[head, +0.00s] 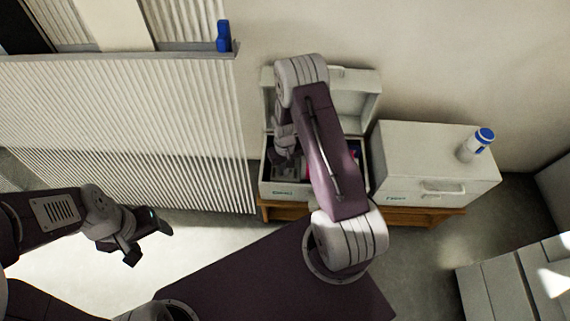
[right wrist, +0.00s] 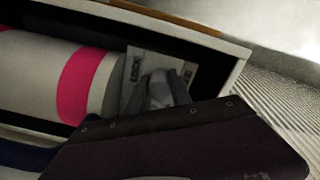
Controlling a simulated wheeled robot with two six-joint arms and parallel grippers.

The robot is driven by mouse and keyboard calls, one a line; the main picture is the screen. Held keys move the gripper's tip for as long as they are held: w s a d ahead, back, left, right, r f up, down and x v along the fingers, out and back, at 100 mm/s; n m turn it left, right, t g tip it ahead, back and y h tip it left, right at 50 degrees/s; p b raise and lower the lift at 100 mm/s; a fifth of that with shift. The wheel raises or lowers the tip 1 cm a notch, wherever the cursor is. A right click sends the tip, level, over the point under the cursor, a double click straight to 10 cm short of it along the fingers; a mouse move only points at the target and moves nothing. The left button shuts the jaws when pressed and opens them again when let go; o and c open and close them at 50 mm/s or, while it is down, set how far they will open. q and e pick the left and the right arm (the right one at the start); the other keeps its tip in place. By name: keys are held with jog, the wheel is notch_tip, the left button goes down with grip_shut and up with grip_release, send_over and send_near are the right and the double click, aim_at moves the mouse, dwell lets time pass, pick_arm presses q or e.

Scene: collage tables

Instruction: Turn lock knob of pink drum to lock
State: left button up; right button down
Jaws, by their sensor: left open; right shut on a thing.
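The pink drum (right wrist: 80,80), pale with a pink band, lies on its side inside an open white case. In the head view only a bit of pink (head: 354,158) shows beside my right arm. A light plate (right wrist: 137,68) with dark slots stands at the drum's end. My right gripper (right wrist: 162,90) is at this plate, shut on the lock knob, which its fingers mostly hide; the knob's angle cannot be told. In the head view my right gripper (head: 285,165) reaches down into the case. My left gripper (head: 150,238) is open and empty, away from the case at the left.
The case (head: 290,190) has its lid (head: 358,90) raised against the wall. A closed white case (head: 425,150) stands to its right, with a blue-capped white container (head: 478,143) on top. Both rest on a low wooden stand (head: 420,212). A ribbed panel (head: 130,130) stands at the left.

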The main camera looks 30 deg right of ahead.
jog(key=m+p, duration=0.3)
jog(key=m, duration=0.2)
jog(key=shift+r+m, duration=0.15)
jog(key=shift+m, duration=0.15)
jog(key=m+p, duration=0.2)
jog(key=m, duration=0.3)
jog(key=shift+m, duration=0.3)
jog(key=c, duration=1.2)
grip_release()
jog(key=shift+s, duration=0.1)
jog(key=shift+o, duration=0.2)
